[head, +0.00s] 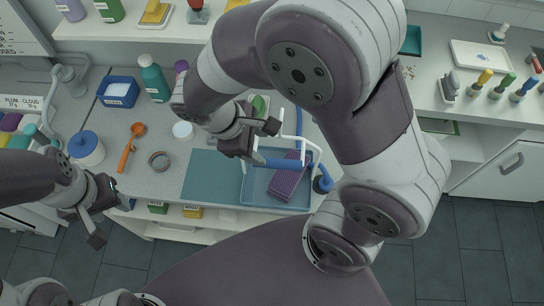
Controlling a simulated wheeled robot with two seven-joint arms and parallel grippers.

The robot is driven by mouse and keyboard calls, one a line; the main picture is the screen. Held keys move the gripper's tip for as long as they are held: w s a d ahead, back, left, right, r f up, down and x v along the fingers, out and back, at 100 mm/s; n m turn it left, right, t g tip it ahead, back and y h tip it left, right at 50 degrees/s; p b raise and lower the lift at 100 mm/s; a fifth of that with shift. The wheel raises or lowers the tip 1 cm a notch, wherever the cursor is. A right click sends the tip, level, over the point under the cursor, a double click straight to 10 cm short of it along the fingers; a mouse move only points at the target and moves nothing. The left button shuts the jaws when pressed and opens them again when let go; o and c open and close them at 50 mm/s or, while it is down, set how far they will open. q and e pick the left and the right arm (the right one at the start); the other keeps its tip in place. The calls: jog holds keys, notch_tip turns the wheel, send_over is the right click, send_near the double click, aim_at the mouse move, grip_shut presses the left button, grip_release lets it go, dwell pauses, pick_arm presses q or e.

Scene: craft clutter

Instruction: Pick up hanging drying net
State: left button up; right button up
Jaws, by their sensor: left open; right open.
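I cannot clearly pick out a hanging drying net. A purple ridged piece (287,182) lies tilted in a shallow blue tray (256,199) at the counter's front; I cannot tell if it is a net. A white wire frame with a blue bar (283,162) is over the tray. My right gripper (264,143) is open above the tray's back left part, close to the frame's left side; contact is unclear. My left gripper (108,212) is open and empty at the counter's front left edge. My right arm hides much of the middle and right.
A teal mat (207,178) lies left of the tray. An orange spoon (130,147), a blue-lidded jar (86,148), a dark ring (159,161) and a teal bottle (153,78) stand or lie further left. Several handled tools stand on the right counter (444,121). Dark floor lies in front.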

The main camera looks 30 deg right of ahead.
aim_at(277, 162)
jog(key=f, duration=0.1)
jog(key=s+d+f, duration=0.1)
jog(key=s+d+f+p, duration=0.1)
jog(key=shift+s+f, duration=0.25)
jog(key=shift+f, duration=0.15)
jog(key=x, duration=0.1)
jog(key=p+x, duration=0.1)
jog(key=x, duration=0.1)
jog(key=w+x, duration=0.1)
jog(key=x, duration=0.1)
jog(key=shift+d+f, duration=0.1)
jog(key=shift+f, duration=0.15)
jog(key=shift+s+f, duration=0.1)
jog(key=shift+s, duration=0.25)
jog(key=shift+c, duration=0.7)
jog(key=c, duration=0.5)
grip_shut()
pick_arm(q)
jog(key=shift+s+r, duration=0.75)
jog(key=shift+r, duration=0.05)
pick_arm(e)
jog(key=shift+w, duration=0.1)
